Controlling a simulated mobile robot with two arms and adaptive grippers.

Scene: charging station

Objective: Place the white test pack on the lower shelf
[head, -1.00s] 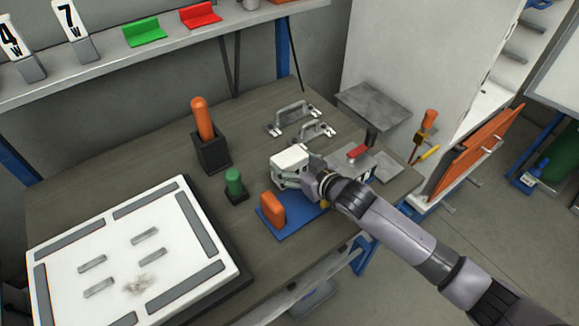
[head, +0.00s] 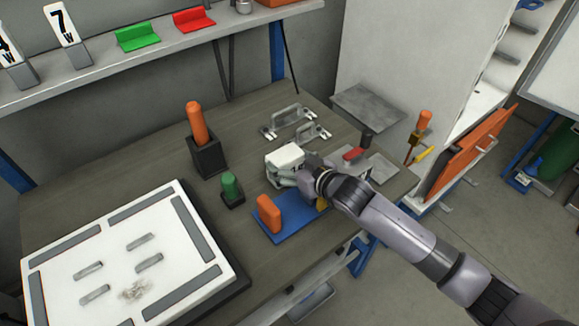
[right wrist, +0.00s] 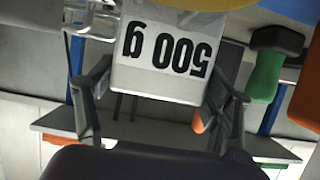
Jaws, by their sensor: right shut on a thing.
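The white test pack (head: 285,156) is a small white block above the workbench, just behind the blue mat. In the right wrist view the white test pack (right wrist: 168,60) shows "500 g" upside down. My right gripper (head: 293,172) is shut on it, with a dark finger on each side of the pack in the right wrist view. A grey lower shelf (head: 306,287) shows in part under the bench's front edge; the bench top hides the rest. My left gripper is not in view.
An orange block (head: 269,213) stands on the blue mat (head: 291,226), close to my right gripper. A green-handled item (head: 231,187) and an orange-handled one (head: 197,122) stand left. A large white panel (head: 119,250) covers the bench's left. Metal handles (head: 289,120) lie behind.

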